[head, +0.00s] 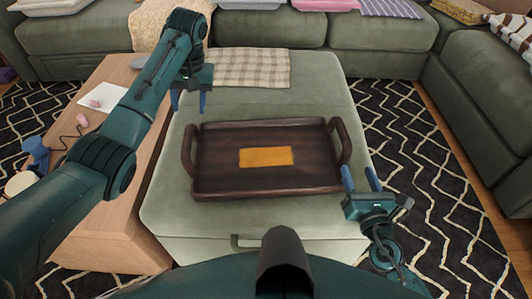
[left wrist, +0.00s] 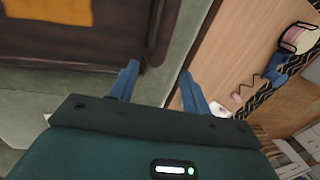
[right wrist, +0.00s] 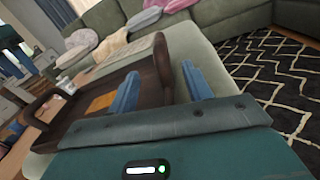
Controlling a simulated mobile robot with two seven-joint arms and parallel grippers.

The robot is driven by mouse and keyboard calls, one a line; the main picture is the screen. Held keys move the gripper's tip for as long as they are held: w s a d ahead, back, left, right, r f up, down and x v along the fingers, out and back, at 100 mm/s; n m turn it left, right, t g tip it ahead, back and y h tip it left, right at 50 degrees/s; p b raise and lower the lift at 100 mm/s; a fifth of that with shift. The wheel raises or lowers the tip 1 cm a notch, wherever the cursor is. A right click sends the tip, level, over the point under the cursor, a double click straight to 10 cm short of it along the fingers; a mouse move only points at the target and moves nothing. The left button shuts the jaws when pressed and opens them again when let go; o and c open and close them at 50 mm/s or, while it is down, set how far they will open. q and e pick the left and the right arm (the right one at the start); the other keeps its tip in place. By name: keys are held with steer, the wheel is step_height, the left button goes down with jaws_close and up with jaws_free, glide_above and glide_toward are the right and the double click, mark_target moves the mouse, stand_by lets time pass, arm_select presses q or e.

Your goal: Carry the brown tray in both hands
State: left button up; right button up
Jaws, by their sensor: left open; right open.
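The brown tray (head: 220,178) lies flat on the green ottoman (head: 310,80), with an upright handle at its left and right ends and an orange rectangle (head: 266,156) in its middle. My left gripper (head: 188,103) is open and empty, above the ottoman's left edge near the tray's back left corner. In the left wrist view the tray (left wrist: 100,52) shows beyond the left finger. My right gripper (head: 360,180) is open and empty, just in front of and right of the tray's right handle. In the right wrist view the tray (right wrist: 142,95) shows behind the fingers.
A wooden table (head: 80,240) stands left of the ottoman, with paper and small items on it. A checked cloth (head: 250,68) lies on the ottoman behind the tray. Green sofas (head: 285,28) bound the back and right. Patterned rug (head: 430,180) is open at the right.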

mark_target(189, 138)
steer(key=shift+w+a, duration=0.1)
steer(key=shift+w, duration=0.55)
arm_select(q)
steer(key=a+f, duration=0.1)
steer(key=f, duration=0.7)
steer(key=a+f, duration=0.1)
steer(key=f, duration=0.3)
steer(key=shift+s+a+f, duration=0.2)
steer(key=shift+s+a, duration=0.1)
steer(key=shift+s, duration=0.05)
arm_select(e)
steer(key=w, duration=0.3)
steer(key=w+a, duration=0.1)
steer(key=w, duration=0.6)
steer(key=shift+w+a, duration=0.2)
steer(key=shift+w, duration=0.2)
arm_select(q)
steer(key=shift+c, duration=0.2)
arm_select(e)
steer(key=shift+c, duration=0.2)
arm_select(q)
jaws_close()
arm_select(e)
steer(key=c, duration=1)
jaws_close()
arm_select(q)
steer(key=shift+w+r, duration=0.1)
steer(key=shift+r, duration=0.05)
arm_select(e)
steer(key=shift+r, duration=0.1)
